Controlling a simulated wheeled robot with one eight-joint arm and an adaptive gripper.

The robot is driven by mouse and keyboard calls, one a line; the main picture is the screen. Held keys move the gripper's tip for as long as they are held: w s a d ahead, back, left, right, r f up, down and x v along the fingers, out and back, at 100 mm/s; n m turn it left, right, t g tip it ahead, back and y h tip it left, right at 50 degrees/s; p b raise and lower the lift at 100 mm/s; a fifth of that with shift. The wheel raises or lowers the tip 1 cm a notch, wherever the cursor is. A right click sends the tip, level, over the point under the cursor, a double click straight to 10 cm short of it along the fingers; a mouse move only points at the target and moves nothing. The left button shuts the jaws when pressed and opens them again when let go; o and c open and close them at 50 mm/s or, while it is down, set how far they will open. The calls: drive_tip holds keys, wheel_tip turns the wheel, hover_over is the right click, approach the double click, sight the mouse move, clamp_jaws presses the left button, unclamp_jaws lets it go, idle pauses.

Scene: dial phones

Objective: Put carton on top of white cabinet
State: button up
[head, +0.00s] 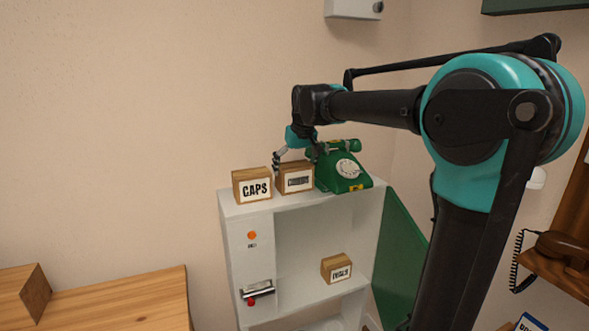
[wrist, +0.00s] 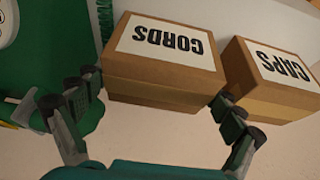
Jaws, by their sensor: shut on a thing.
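A wooden-brown carton labelled CORDS (head: 297,179) is at the top of the white cabinet (head: 240,222), between a CAPS carton (head: 252,187) and a green dial phone (head: 341,171). Whether its base touches the cabinet top cannot be told. My gripper (head: 290,160) comes down behind it. In the wrist view the gripper (wrist: 158,96) has a finger at each side of the CORDS carton (wrist: 160,62) and is shut on it. The CAPS carton (wrist: 275,80) is close to the right finger, and the green phone (wrist: 75,55) is close to the left finger.
Another small carton (head: 336,268) stands on a shelf inside the open cabinet. The green cabinet door (head: 400,250) hangs open at right. A wooden table (head: 120,298) is at lower left, and a brown phone (head: 562,250) sits on a shelf at far right.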

drive_tip(key=shift+f, duration=0.1)
drive_tip(key=o, duration=1.1)
drive_tip(key=shift+c, duration=0.2)
drive_tip(key=v, duration=1.2)
drive_tip(key=shift+m, duration=0.6)
drive_tip(key=d+f, duration=0.1)
drive_tip(key=f, duration=0.2)
drive_tip(key=s+d+f, duration=0.1)
drive_tip(key=d+f, duration=0.1)
drive_tip(key=f, duration=0.1)
drive_tip(key=d+f, duration=0.1)
drive_tip(key=f, duration=0.2)
drive_tip(key=shift+s+d, duration=0.4)
drive_tip(key=s+d+f+m, duration=0.1)
drive_tip(key=s+d+f, duration=0.3)
drive_tip(key=s+f, duration=0.3)
drive_tip(key=s+d+f+m+h, duration=0.1)
drive_tip(key=s+d+f, duration=0.3)
drive_tip(key=s+f, duration=0.3)
drive_tip(key=s+d+f+m, duration=0.1)
drive_tip(key=s+d+f, duration=0.4)
drive_tip(key=f, duration=1)
drive_tip(key=s, duration=0.3)
drive_tip(key=shift+f+h, duration=0.35)
drive_tip(key=shift+h, duration=0.05)
